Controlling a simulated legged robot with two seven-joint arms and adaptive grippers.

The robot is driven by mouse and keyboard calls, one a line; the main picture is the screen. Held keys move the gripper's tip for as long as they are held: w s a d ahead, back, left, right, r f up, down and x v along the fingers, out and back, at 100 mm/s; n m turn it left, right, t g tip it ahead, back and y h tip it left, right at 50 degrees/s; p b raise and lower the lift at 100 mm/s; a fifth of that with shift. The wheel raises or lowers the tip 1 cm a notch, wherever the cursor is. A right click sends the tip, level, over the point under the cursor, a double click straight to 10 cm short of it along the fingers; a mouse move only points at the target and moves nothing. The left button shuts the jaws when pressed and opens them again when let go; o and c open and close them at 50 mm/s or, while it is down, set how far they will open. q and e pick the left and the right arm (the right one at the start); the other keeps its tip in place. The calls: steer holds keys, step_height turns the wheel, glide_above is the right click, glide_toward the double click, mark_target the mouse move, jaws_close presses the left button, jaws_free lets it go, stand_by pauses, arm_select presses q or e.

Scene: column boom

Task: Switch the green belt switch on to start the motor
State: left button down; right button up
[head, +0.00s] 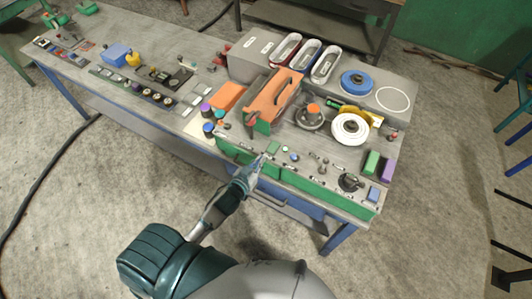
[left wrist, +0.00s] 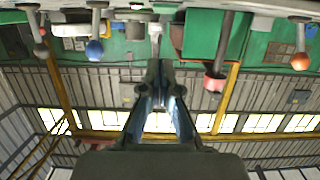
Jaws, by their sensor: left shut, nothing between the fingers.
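A small green square (head: 272,147), which may be the belt switch, sits near the front edge of the bench top in the head view. A green panel (left wrist: 203,35) is to the right of that lever. My right gripper is in neither view.
An orange tool holder (head: 272,97) stands behind the green square. A white disc (head: 350,128) and a black knob (head: 350,182) are to the right. Purple and blue knobs (head: 208,127) stand to the left. The floor in front is clear.

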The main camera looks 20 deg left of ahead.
arm_select(q)
steer(key=s, duration=0.1)
steer(key=s+a, duration=0.1)
steer(key=s, duration=0.1)
steer(key=shift+r, duration=0.15)
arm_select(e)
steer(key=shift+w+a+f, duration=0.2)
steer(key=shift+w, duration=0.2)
arm_select(q)
steer(key=shift+d, duration=0.2)
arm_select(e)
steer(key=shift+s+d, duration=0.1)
